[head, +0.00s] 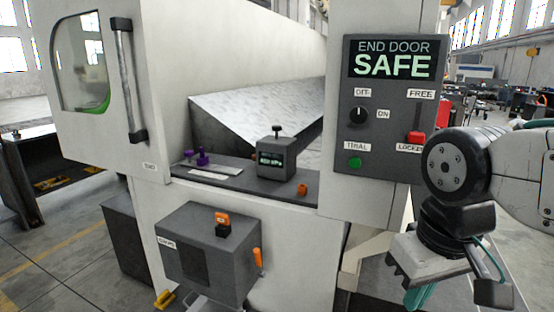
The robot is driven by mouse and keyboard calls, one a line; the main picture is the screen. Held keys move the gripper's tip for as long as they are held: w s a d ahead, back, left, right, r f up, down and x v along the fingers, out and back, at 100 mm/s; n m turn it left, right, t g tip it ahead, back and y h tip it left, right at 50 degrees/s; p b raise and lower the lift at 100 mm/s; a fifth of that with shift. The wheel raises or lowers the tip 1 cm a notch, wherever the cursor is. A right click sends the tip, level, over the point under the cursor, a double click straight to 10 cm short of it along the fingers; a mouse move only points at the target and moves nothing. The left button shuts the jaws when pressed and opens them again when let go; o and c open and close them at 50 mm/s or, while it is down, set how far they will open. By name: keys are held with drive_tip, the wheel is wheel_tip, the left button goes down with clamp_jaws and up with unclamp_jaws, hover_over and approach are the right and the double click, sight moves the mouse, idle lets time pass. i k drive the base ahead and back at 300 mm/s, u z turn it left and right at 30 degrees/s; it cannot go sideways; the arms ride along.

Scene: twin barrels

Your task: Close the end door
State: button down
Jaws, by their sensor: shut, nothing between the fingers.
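The white end door (92,135) with a window and a dark vertical handle (130,80) is at the left of the head view. It stands left of the machine's opening, where a sloped grey metal surface (262,110) shows. A control panel (376,185) has a display (393,60) reading "END DOOR SAFE". Its red lever (415,138) is down near the "LOCKED" label. My gripper (490,290) is at the lower right, pointing down, shut and empty. It is apart from the door and the panel.
A dark ledge (210,181) holds purple pieces (203,158), a small box with a display (276,158) and an orange piece (302,189). A grey box (208,254) with orange parts juts from the front below. Open floor (60,260) lies at the left.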

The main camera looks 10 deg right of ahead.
sight(122, 130)
drive_tip(key=u, duration=0.45)
drive_tip(key=k, duration=0.6)
drive_tip(key=u, duration=1)
drive_tip(key=i, duration=1.6)
drive_tip(key=u, duration=0.4)
drive_tip(key=i, duration=1.95)
drive_tip(key=z, duration=0.35)
drive_tip(key=i, duration=1.95)
drive_tip(key=z, duration=0.85)
drive_tip(key=i, duration=0.95)
drive_tip(key=z, duration=0.2)
